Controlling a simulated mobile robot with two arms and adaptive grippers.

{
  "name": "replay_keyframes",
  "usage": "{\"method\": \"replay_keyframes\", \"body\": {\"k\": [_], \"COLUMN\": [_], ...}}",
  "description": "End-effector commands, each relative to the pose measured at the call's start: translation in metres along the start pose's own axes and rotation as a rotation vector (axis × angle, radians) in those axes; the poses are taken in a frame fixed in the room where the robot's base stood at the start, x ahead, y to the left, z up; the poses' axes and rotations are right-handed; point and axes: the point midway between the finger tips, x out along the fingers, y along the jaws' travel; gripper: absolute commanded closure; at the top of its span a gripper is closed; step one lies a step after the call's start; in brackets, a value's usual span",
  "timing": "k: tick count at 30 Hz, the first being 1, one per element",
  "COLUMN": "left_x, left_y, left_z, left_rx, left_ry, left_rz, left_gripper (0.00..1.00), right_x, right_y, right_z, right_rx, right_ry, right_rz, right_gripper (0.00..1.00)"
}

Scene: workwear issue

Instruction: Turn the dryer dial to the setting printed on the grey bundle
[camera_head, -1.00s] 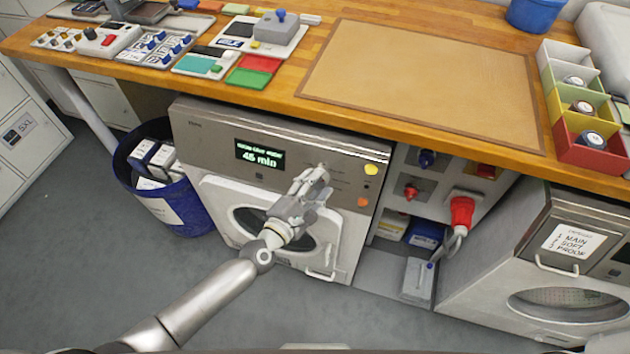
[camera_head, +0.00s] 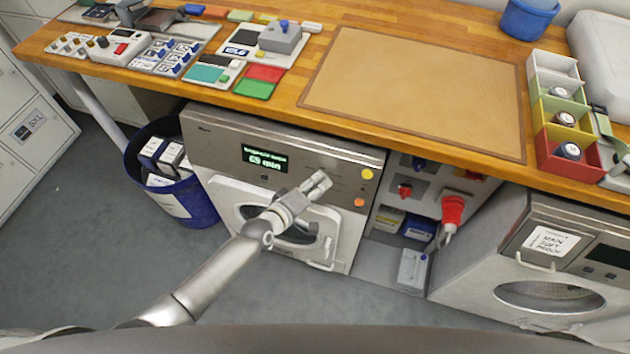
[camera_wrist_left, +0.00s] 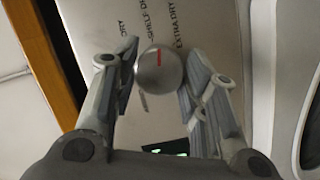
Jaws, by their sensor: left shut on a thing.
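The dryer (camera_head: 225,140) stands under the wooden bench, and its lit display (camera_head: 265,159) reads what looks like "69 min"; the line above is too small to read. My left gripper (camera_head: 322,183) is at the dryer's control panel. In the left wrist view the round silver dial (camera_wrist_left: 160,70) sits between the two fingers of my left gripper (camera_wrist_left: 157,80), which is shut on it. The dial's red mark points up in that view, toward the printed labels "SHELF DRY" and "EXTRA DRY". I cannot make out a grey bundle. My right gripper is not in view.
A yellow button (camera_head: 367,174) and an orange button (camera_head: 359,202) are right of the gripper. A blue bin (camera_head: 180,205) stands left of the dryer. A red plug (camera_head: 452,208) and a second machine (camera_head: 480,262) are to the right. The brown mat (camera_head: 415,90) is bare.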

Motion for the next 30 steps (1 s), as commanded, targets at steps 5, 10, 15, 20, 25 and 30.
{"method": "replay_keyframes", "body": {"k": [5, 10, 15, 20, 25, 30], "left_x": [-0.002, -0.002, -0.001, -0.001, -0.001, 0.000], "left_y": [0.004, 0.004, 0.003, 0.003, 0.002, 0.001], "left_z": [-0.001, -0.001, 0.000, 0.001, 0.001, 0.001], "left_rx": [0.155, 0.291, 0.399, 0.472, 0.518, 0.538], "left_ry": [-0.012, -0.020, -0.027, -0.032, -0.034, -0.035], "left_rz": [-0.052, -0.095, -0.129, -0.151, -0.164, -0.170], "left_gripper": [0.83, 0.83, 0.83, 0.83, 0.83, 0.83], "right_x": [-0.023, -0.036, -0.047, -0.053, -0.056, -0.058], "right_y": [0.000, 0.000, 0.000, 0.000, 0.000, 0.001], "right_z": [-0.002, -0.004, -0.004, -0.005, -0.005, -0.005], "right_rx": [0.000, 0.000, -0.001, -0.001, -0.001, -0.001], "right_ry": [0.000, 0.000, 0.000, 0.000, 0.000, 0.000], "right_rz": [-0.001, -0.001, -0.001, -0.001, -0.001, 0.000], "right_gripper": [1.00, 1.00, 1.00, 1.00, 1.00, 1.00]}}
